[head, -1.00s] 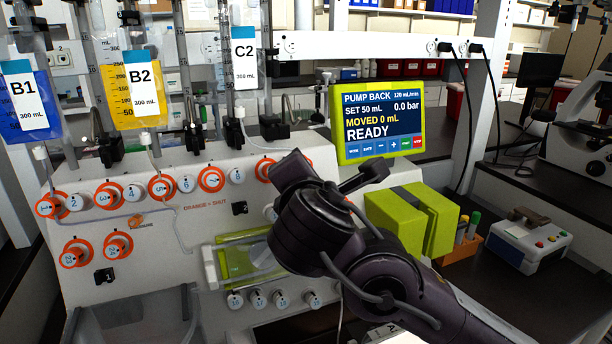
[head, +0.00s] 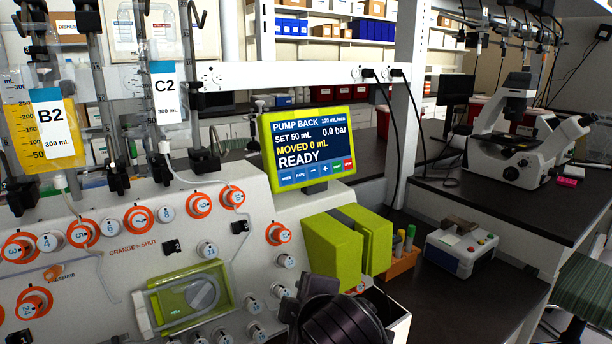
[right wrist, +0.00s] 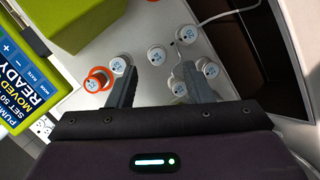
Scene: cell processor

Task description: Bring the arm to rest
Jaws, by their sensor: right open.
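My right arm shows at the bottom middle of the head view, low in front of the cell processor (head: 235,295). Its fingers are hidden there. In the right wrist view my right gripper (right wrist: 162,85) is open, with nothing between its two fingers. Past the fingertips are several white knobs, one with an orange ring (right wrist: 97,80), on the processor's pale panel. I cannot see the fingers touching any of them. My left gripper is not in view.
The pump screen (head: 308,148) reads READY, MOVED 0 mL. A green block (head: 335,250) stands right of the panel, beside an orange holder of tubes (head: 402,262) and a small control box (head: 460,248). Bags B2 (head: 50,125) and C2 (head: 167,92) hang at left. A microscope (head: 520,140) stands on the right bench.

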